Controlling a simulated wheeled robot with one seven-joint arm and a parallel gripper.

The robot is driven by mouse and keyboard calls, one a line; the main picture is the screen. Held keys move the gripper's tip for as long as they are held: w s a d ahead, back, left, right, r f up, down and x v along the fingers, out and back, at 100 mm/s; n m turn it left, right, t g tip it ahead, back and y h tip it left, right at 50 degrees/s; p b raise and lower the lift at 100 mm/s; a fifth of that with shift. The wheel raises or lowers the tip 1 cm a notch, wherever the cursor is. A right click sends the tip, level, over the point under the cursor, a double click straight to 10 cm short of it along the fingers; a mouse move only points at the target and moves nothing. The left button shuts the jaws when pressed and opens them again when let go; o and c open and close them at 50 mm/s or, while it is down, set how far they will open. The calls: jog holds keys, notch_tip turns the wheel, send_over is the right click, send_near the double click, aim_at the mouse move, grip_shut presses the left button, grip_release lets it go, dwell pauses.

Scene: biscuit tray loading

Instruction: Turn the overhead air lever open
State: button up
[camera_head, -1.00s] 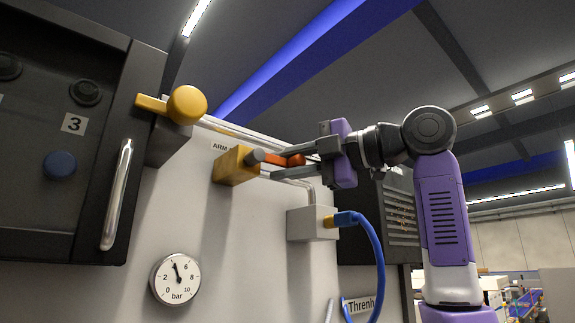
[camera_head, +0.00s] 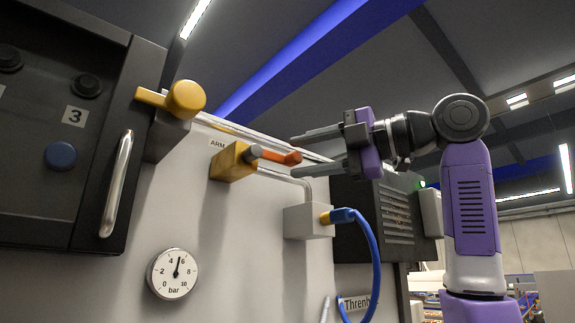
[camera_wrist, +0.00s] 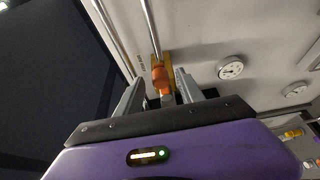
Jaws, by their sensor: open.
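The air lever is an orange handle (camera_head: 280,156) on a yellow valve block (camera_head: 232,162) with an "ARM" label, high on the pale wall panel in the head view. The handle points right, along the pipes. My gripper (camera_head: 294,155) is to the right of the valve, its two grey fingers apart and pointing left. The handle's end shows near the gap between the fingertips, and neither finger visibly grips it. In the wrist view the orange handle (camera_wrist: 160,78) is seen between the open fingers, in front of the yellow block.
A yellow knob (camera_head: 185,99) sits at the upper left beside a dark cabinet (camera_head: 105,170) with a metal handle. A pressure gauge (camera_head: 173,273) is below. A grey box (camera_head: 307,221) with a blue hose (camera_head: 377,262) hangs under my gripper. Pipes run behind the lever.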

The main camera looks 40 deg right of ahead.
jog(key=shift+v, duration=1.4)
